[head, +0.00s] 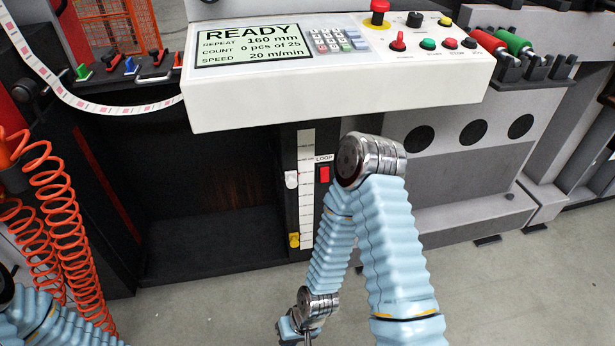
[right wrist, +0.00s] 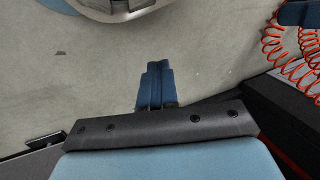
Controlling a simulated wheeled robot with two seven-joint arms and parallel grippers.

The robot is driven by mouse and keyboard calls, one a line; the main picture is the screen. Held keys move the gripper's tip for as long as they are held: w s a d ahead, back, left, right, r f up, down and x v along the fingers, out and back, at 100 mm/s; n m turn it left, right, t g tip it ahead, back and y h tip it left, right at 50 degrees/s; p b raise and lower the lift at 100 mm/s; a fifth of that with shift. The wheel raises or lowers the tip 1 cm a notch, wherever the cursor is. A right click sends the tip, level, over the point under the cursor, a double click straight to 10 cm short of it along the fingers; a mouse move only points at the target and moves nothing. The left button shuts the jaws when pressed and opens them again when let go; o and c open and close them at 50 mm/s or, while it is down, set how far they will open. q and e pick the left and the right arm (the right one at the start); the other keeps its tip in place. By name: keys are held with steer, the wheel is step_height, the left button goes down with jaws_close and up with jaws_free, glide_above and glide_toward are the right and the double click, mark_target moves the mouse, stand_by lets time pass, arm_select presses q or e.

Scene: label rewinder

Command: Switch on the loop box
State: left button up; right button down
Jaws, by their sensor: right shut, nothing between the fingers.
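The loop box (head: 215,235) is a dark open-fronted recess below the white control panel in the head view. At its right edge is a narrow strip with a "LOOP" label and a red switch (head: 324,174). Whether the switch is on or off, I cannot tell. My right arm reaches down just right of the switch, with its hand low near the bottom edge, well below the switch. In the right wrist view my right gripper (right wrist: 156,70) is shut and empty above the pale floor. My left gripper is out of view; only part of my left arm shows.
The control panel (head: 340,80) overhangs the recess, with a display reading READY and several buttons and knobs. A white scale (head: 306,190) with a yellow knob (head: 294,240) stands left of the switch. Orange coiled hoses (head: 55,215) hang at the left. The front floor is clear.

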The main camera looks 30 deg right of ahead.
mark_target(324, 180)
steer(key=w+d+r+m+t+y, duration=0.1)
steer(key=w+r+m+t, duration=0.4)
steer(key=m, duration=0.4)
steer(key=w+d+r+m+t+y, duration=0.15)
steer(key=w+m+t, duration=0.25)
steer(key=w+m, duration=0.4)
steer(key=w+d+r+m+t+h, duration=0.2)
steer(key=d+r+m+h, duration=0.3)
steer(key=d+m, duration=0.5)
steer(key=w+d+r+m+t+h, duration=0.2)
steer(key=d+r+m+t+h, duration=0.2)
steer(key=d+r+m, duration=0.4)
steer(key=d+m+h, duration=0.1)
steer(key=d+m, duration=0.1)
steer(key=d, duration=0.1)
steer(key=shift+r+h, duration=0.15)
steer(key=shift+h, duration=0.2)
steer(key=shift+w, duration=0.1)
steer(key=p+x, duration=0.1)
steer(key=x, duration=1.3)
steer(key=shift+a, duration=0.1)
